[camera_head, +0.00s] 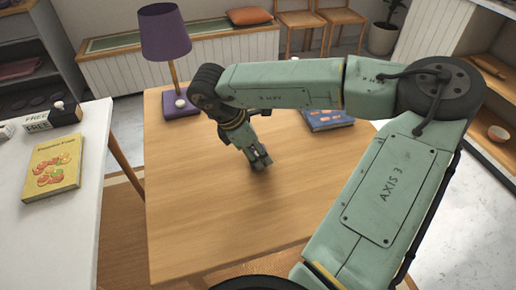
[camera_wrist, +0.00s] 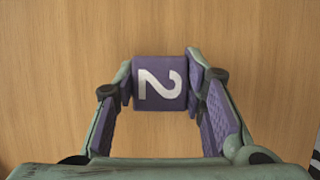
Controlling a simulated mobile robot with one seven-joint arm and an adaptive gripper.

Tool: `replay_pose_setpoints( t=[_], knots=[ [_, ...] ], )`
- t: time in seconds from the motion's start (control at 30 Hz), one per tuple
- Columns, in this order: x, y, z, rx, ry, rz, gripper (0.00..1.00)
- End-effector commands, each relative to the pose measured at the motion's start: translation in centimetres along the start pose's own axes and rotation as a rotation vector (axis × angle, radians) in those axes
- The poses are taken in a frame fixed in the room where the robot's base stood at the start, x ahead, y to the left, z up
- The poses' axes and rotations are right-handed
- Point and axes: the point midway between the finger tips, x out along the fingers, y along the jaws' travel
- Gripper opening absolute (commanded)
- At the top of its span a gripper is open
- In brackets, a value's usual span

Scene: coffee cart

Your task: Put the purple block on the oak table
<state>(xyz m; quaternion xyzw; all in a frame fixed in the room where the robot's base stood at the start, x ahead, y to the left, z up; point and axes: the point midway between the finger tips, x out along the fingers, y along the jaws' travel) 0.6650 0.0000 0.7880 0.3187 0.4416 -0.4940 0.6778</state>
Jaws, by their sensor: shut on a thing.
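The purple block (camera_wrist: 160,83) carries a white "2" on the face toward the wrist camera. My gripper (camera_wrist: 160,88) is shut on it, one finger on each side. In the head view my gripper (camera_head: 261,163) is low over the middle of the oak table (camera_head: 200,190), pointing down. The block is hidden behind the fingers there. Wood grain fills the wrist view around the block. I cannot tell whether the block touches the tabletop or hangs just above it.
A purple lamp (camera_head: 166,40) stands at the table's back left. A blue book (camera_head: 328,118) lies at the back right, behind my arm. A white table (camera_head: 60,220) at the left holds a yellow book (camera_head: 53,165). The oak table's front is clear.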

Motion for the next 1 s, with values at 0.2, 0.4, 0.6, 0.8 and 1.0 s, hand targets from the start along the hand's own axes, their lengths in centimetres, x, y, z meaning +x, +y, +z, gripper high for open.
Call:
replay_pose_setpoints(
  t=[0.2,0.4,0.6,0.8,1.0],
  knots=[
    [0.55,0.0,-0.25,0.0,-0.001,0.002,0.05],
    [0.79,0.0,-0.36,0.0,-0.001,0.002,0.05],
    [0.77,-0.01,-0.36,0.0,0.0,0.001,0.43],
    [0.76,-0.01,-0.36,0.0,0.0,0.001,0.57],
    [0.76,-0.01,-0.37,0.0,0.0,0.001,0.58]
  ],
)
